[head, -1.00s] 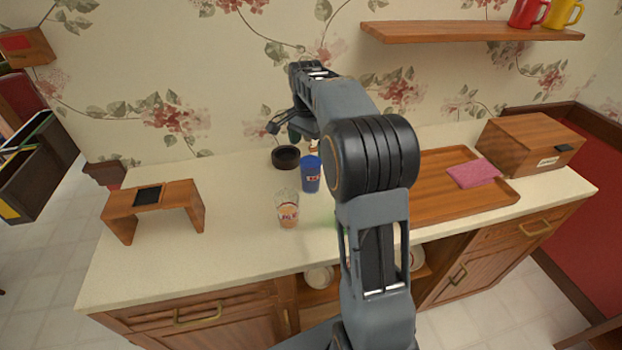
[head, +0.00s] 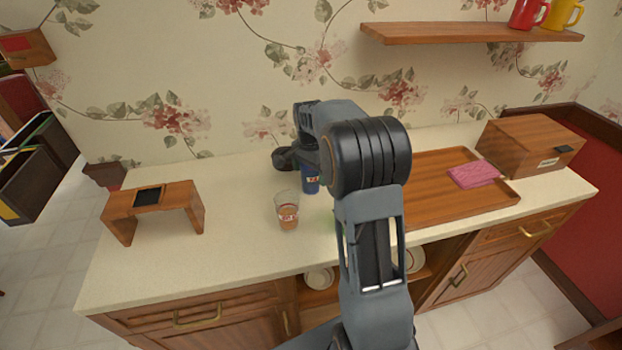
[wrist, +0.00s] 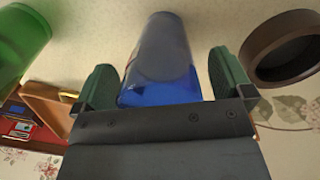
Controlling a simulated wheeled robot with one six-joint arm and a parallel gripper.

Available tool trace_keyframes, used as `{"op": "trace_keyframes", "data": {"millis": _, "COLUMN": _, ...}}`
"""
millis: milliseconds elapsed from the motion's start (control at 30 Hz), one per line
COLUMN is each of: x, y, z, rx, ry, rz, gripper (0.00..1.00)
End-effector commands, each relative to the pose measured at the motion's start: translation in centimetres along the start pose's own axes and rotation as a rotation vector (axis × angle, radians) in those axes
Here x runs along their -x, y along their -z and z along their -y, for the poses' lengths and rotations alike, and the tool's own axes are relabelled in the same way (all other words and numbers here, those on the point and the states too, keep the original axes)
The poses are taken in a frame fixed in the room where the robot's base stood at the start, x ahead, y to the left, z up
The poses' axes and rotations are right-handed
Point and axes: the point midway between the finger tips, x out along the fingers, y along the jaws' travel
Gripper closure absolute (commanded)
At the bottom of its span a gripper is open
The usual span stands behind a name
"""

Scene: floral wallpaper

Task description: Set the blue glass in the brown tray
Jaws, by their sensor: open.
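The blue glass (head: 311,179) stands on the counter, partly hidden by my arm in the head view. In the wrist view the blue glass (wrist: 160,62) lies between the two green-padded fingers of my gripper (wrist: 160,88), which is open. A gap shows on the right side of the glass; the left finger is close to it. The brown tray (head: 420,208) lies on the counter to the right of my arm, with a pink cloth (head: 473,173) on its right part. My arm hides the tray's left part.
A dark round bowl (wrist: 283,48) and a green glass (wrist: 22,42) are close by in the wrist view. The left counter has free room near the small wooden stand (head: 180,192).

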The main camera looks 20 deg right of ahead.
Motion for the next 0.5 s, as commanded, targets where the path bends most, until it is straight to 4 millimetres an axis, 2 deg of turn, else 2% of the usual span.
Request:
{"op": "trace_keyframes", "data": {"millis": 167, "x": 0.00, "y": 0.00, "z": 0.00, "rx": 0.000, "ry": 0.000, "rz": 0.000, "gripper": 0.02}}
{"op": "trace_keyframes", "data": {"millis": 500, "x": 0.03, "y": -0.01, "z": 0.01, "rx": 0.000, "ry": 0.000, "rz": 0.000, "gripper": 0.34}}
